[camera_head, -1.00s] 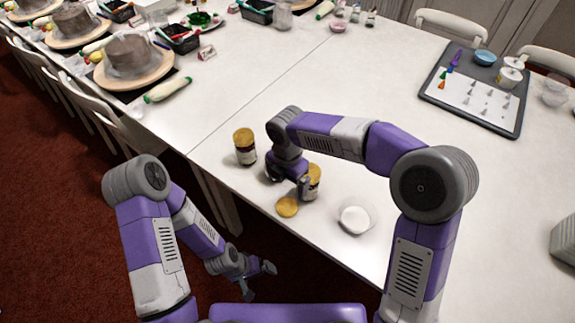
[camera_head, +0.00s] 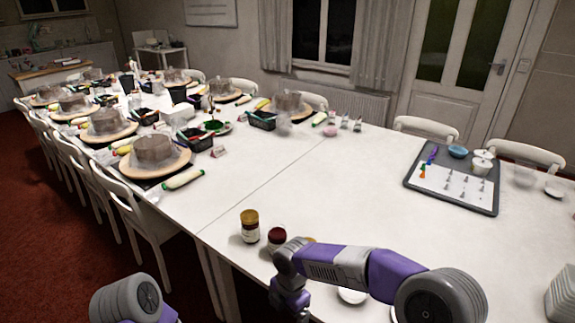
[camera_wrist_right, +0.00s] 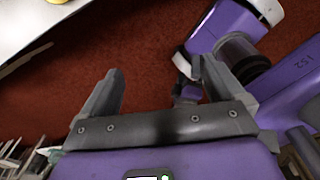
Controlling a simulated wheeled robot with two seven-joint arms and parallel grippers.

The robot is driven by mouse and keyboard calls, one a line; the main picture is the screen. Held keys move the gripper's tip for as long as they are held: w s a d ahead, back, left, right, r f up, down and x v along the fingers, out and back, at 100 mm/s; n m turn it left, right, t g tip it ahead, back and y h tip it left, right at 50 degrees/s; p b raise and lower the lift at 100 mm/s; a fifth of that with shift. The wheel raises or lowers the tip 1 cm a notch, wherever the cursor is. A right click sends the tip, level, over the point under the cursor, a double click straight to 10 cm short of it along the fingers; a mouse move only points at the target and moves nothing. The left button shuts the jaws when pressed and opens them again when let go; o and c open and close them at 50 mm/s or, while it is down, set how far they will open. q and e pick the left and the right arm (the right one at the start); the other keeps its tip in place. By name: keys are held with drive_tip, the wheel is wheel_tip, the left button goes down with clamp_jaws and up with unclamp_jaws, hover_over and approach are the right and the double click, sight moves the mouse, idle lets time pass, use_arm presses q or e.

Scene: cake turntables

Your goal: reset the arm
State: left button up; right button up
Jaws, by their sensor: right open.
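My right gripper (camera_head: 290,302) hangs down at the table's near edge, in front of the jars. In the right wrist view its two fingers (camera_wrist_right: 160,95) are spread wide with nothing between them, over red carpet. An open jar with dark red contents (camera_head: 277,239) stands just behind my right wrist. A jar with a gold lid (camera_head: 250,227) stands upright to its left. Another gold top (camera_head: 310,240) peeks out behind my right arm, mostly hidden. My left arm shows only as a joint (camera_head: 127,302) at the bottom left; its gripper is out of the head view.
The long white table (camera_head: 335,185) has a clear middle. A grey tray (camera_head: 452,180) with piping nozzles lies at right. A small bowl (camera_head: 352,295) is partly hidden below my right arm. Cake turntables (camera_head: 155,160) line the left side, with white chairs (camera_head: 150,225) alongside.

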drive_tip(key=s+d+f+m+g+y, duration=0.1)
drive_tip(key=s+d+f+m+y, duration=0.15)
drive_tip(key=f+m, duration=0.5)
drive_tip(key=s+d+f+m+y, duration=0.1)
drive_tip(key=s+f+m, duration=0.2)
drive_tip(key=f+m, duration=0.5)
drive_tip(key=s+d+f+m+t, duration=0.1)
drive_tip(key=s+d+f+m, duration=0.2)
drive_tip(key=m, duration=0.4)
drive_tip(key=s+d+f+m+p, duration=0.1)
drive_tip(key=s+d+f+m, duration=0.2)
drive_tip(key=s+f+m, duration=0.2)
drive_tip(key=shift+s+d+f+m+t, duration=0.2)
drive_tip(key=shift+s+m+t, duration=0.2)
drive_tip(key=shift+s+m, duration=0.45)
drive_tip(key=shift+w, duration=0.1)
drive_tip(key=shift+c, duration=0.4)
